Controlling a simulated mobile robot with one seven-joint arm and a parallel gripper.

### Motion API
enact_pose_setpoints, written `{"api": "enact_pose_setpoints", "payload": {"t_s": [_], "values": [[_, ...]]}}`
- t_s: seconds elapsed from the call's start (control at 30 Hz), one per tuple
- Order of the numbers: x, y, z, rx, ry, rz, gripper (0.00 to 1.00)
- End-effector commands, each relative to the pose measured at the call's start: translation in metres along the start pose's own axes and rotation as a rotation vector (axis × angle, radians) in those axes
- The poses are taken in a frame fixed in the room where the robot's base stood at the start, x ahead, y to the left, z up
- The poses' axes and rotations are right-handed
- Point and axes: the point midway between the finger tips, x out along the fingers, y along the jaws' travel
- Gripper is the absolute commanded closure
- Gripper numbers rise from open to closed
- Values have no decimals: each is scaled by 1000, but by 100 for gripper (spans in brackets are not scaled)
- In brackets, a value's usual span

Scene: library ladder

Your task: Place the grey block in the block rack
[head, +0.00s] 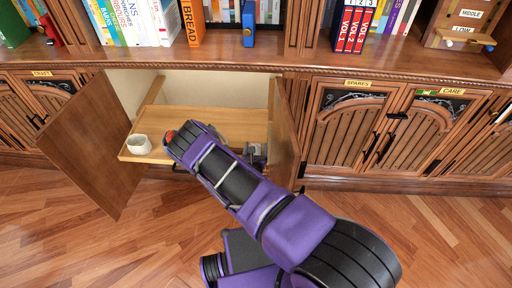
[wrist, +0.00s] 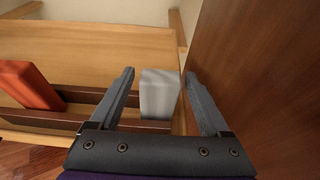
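The grey block (wrist: 158,92) stands upright at the right end of the dark brown block rack (wrist: 85,118) in the wrist view. Its foot is partly hidden by the rack's front rail. My gripper (wrist: 159,80) is open, with one finger on each side of the block. A gap shows at the left finger; the gap at the right finger is narrow. An orange-red block (wrist: 28,85) leans in the left part of the rack.
The rack is on a wooden shelf board (head: 155,152) in an open cabinet. The right door (head: 285,135) stands close beside my gripper, and the left door (head: 95,145) is also open. A white cup (head: 138,144) stands at the board's left front corner.

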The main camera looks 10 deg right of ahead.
Motion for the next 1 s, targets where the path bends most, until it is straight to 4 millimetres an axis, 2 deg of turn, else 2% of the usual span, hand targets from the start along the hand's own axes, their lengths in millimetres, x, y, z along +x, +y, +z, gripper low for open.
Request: {"api": "enact_pose_setpoints", "payload": {"t_s": [0.4, 0.57, 0.8, 1.0], "values": [[-4, 0, 6, 0, 1, 0, 15], [-32, 0, 6, -3, 3, 0, 15], [-85, 0, 5, -3, 4, 1, 15], [-113, 0, 4, -1, 1, 1, 15]]}}
